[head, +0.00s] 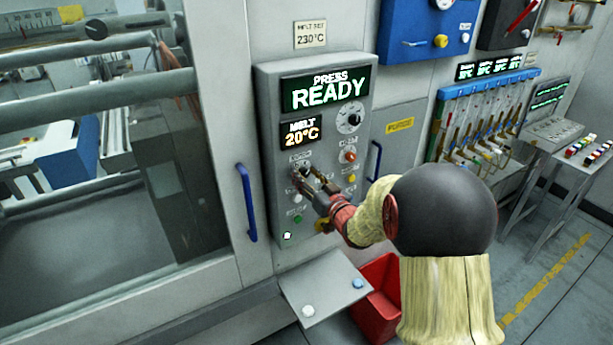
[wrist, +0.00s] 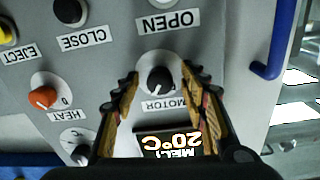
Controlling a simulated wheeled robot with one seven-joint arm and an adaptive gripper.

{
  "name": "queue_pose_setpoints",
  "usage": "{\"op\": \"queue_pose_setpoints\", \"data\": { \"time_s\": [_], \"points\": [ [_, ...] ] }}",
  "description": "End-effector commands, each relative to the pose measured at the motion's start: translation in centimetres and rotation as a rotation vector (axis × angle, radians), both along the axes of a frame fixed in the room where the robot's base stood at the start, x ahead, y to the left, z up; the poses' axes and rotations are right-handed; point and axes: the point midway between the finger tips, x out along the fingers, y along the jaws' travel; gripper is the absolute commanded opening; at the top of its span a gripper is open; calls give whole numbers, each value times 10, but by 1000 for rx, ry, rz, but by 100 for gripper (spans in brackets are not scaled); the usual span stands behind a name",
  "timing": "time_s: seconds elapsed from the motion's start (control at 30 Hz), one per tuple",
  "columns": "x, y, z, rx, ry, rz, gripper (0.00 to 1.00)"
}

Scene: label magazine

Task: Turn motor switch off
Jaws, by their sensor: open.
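The motor switch is a small black rotary knob on the grey control panel (head: 267,110), labelled MOTOR. In the wrist view, which shows the panel upside down, the motor switch (wrist: 160,78) sits between my fingertips. My gripper (wrist: 160,80) is open, with one finger on each side of the knob and a visible gap to it. In the head view my gripper (head: 309,180) reaches the lower left of the panel and partly covers the knobs there. A light mark shows on the knob; its exact setting is hard to read.
Close by are the OPEN button (wrist: 160,4), black CLOSE button (wrist: 70,11) and orange HEAT knob (wrist: 43,98). Screens read PRESS READY (head: 327,89) and MELT 20°C (head: 302,133). A blue handle (head: 246,202) stands left of the panel. A shelf (head: 325,288) and red bin (head: 377,300) are below.

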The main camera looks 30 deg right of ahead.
Motion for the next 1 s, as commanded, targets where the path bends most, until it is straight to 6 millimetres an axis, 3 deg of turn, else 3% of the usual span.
{"op": "queue_pose_setpoints", "data": {
  "time_s": [0.17, 0.9, 1.0],
  "points": [
    [0, 0, 0, 0, 0, 0, 43],
    [0, 0, 0, 0, 0, 0, 1],
    [0, 0, 0, 0, 0, 0, 0]
  ]
}}
